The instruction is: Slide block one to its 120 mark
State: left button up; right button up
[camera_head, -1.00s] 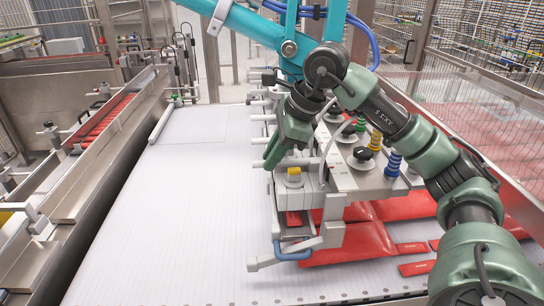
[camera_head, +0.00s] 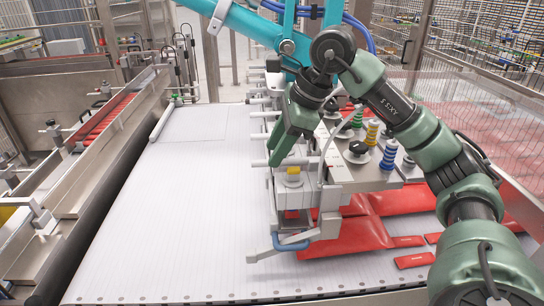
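My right gripper (camera_head: 288,145) is dark green and hangs over the left side of the vacuum picker head, its fingers pointing down and left. Its fingertips overlap the grey bars there in the picture; contact and finger gap are unclear. Just below it is a small grey block with a yellow top (camera_head: 293,171). I cannot tell which block is block one, and no 120 mark is readable. The picker head (camera_head: 340,165) carries blue (camera_head: 389,155), yellow (camera_head: 372,132) and green coiled suction bellows. My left gripper is not in view.
Red packs (camera_head: 350,238) lie under and beside the picker head. The white conveyor belt (camera_head: 180,220) is bare to the left. A teal picker arm (camera_head: 250,28) with blue hoses reaches over the head. A clear guard panel and wire fence stand at the right.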

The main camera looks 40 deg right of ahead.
aim_at(285, 175)
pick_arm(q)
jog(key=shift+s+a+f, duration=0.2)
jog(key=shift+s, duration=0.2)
pick_arm(e)
jog(key=v, duration=0.5)
jog(key=shift+a, duration=0.1)
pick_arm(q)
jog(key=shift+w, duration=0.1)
